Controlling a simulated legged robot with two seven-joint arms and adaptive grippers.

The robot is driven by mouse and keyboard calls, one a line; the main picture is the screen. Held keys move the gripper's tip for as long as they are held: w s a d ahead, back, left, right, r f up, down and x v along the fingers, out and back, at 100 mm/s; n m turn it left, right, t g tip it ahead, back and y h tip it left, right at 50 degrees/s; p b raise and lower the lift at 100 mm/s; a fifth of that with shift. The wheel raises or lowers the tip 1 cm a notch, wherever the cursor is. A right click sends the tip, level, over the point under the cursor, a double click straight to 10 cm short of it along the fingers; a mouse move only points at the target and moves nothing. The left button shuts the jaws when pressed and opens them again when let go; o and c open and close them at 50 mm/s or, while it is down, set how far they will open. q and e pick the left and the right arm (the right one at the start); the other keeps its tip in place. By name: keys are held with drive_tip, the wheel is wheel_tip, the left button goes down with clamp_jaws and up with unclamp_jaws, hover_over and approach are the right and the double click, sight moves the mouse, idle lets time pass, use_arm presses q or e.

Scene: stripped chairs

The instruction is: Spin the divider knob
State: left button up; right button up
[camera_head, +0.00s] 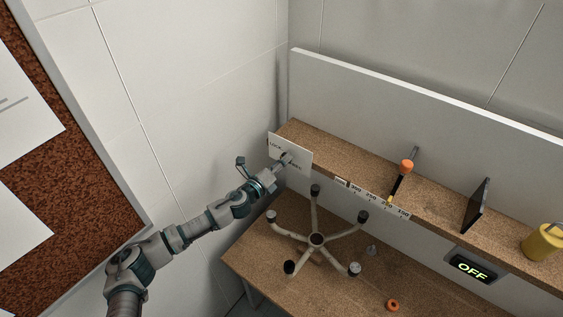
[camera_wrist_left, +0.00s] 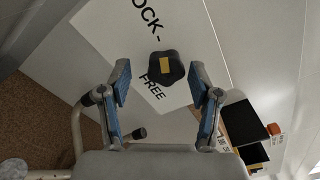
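The divider knob (camera_wrist_left: 167,68) is dark and lobed, with a yellow mark on its face. In the head view the plate (camera_head: 303,161) stands at the left end of the shelf. My left gripper (camera_head: 280,163) reaches to this plate and hides most of the knob there. In the left wrist view its blue-padded fingers (camera_wrist_left: 160,70) are apart, with the knob between their tips, and no contact shows. My right gripper is in neither view.
The shelf holds an orange-handled tool (camera_head: 406,166), a dark upright panel (camera_head: 476,205) and a yellow canister (camera_head: 543,242). A display (camera_head: 472,268) reads "OFF". A corkboard (camera_head: 60,150) hangs left.

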use_arm(q)
drive_tip(key=shift+r, duration=0.15)
drive_tip(key=v, duration=1.2)
drive_tip(key=shift+w, duration=0.1)
